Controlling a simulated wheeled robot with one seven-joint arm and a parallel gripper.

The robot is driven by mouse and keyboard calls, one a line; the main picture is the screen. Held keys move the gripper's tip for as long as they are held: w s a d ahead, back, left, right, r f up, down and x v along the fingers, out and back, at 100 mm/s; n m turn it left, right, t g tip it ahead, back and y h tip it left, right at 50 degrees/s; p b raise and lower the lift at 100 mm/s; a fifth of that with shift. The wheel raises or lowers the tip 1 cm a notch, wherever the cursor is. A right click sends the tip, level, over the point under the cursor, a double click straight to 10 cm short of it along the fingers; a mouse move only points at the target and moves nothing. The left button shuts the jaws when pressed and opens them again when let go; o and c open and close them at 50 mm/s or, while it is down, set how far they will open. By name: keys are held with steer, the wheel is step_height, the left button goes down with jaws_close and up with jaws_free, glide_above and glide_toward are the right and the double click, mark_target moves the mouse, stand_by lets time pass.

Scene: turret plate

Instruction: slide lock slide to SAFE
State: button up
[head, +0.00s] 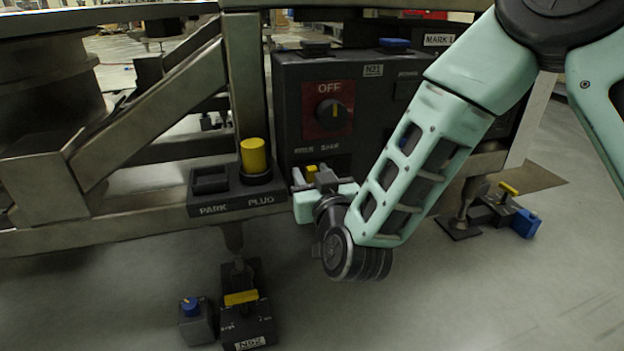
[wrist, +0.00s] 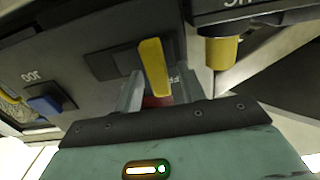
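The lock slide's yellow tab (head: 311,170) stands out from the lower front of the dark control box (head: 292,103), under small lettering that seems to read SAFE at its right end. In the wrist view the yellow tab (wrist: 153,67) rises from a dark square plate. My gripper (head: 316,182) is at the tab, partly hidden by its own wrist in the head view. In the wrist view my gripper's two fingers (wrist: 158,88) stand apart on either side of the tab, with a gap showing. The slide's exact position against its marks is hidden.
A red panel (head: 312,124) with an OFF knob sits above. A PARK/PLUG block (head: 222,203) with a yellow plug (head: 253,156) juts out just left of my gripper. A blue button (wrist: 45,104) is at the left in the wrist view. The floor below is mostly open.

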steer(key=shift+w+a, duration=0.1)
steer(key=shift+w, duration=0.15)
jaws_close()
steer(key=shift+w+d, duration=0.2)
steer(key=shift+d, duration=0.5)
steer(key=shift+w+d, duration=0.25)
steer(key=shift+d, duration=0.5)
steer(key=shift+w+d, duration=0.2)
steer(key=shift+d, duration=0.5)
jaws_free()
steer(key=shift+d, duration=0.1)
steer(key=shift+s, duration=0.1)
